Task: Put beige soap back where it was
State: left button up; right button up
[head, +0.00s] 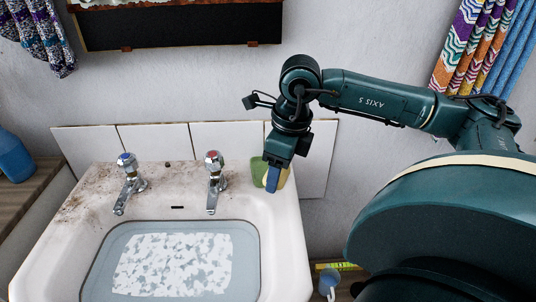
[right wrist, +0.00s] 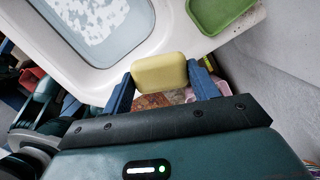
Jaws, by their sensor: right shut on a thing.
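The beige soap (right wrist: 160,74) is a rounded pale yellow block in the right wrist view, between the two blue fingers of my right gripper (right wrist: 161,84), which is shut on it. In the head view my right gripper (head: 271,182) points down at the sink's back right corner, and its fingers hide most of the soap. The green soap dish (right wrist: 222,10) lies on the sink rim, apart from the soap and empty where it shows. In the head view the dish (head: 257,167) is partly behind the gripper. My left gripper is in neither view.
The white stone sink (head: 290,245) holds water with a pale patch in it. Two taps, one blue-topped (head: 128,172) and one red-topped (head: 213,170), stand on its back ledge, left of my gripper. White tiles (head: 155,141) and the wall are close behind.

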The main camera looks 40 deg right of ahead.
jog(key=w+d+p, duration=0.2)
jog(key=w+d, duration=0.5)
jog(key=w, duration=0.4)
notch_tip(320, 180, down, 7)
jog(key=shift+s+a+r, duration=0.1)
jog(key=shift+s+r, duration=0.05)
jog(key=shift+r, duration=0.05)
jog(key=shift+w+f, duration=0.15)
jog(key=shift+w, duration=0.05)
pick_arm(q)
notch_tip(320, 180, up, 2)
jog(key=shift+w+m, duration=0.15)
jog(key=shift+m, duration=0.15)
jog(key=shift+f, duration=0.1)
pick_arm(e)
jog(key=shift+f, duration=0.1)
jog(key=shift+f, duration=0.3)
jog(key=o, duration=1.2)
jog(key=shift+c, duration=0.2)
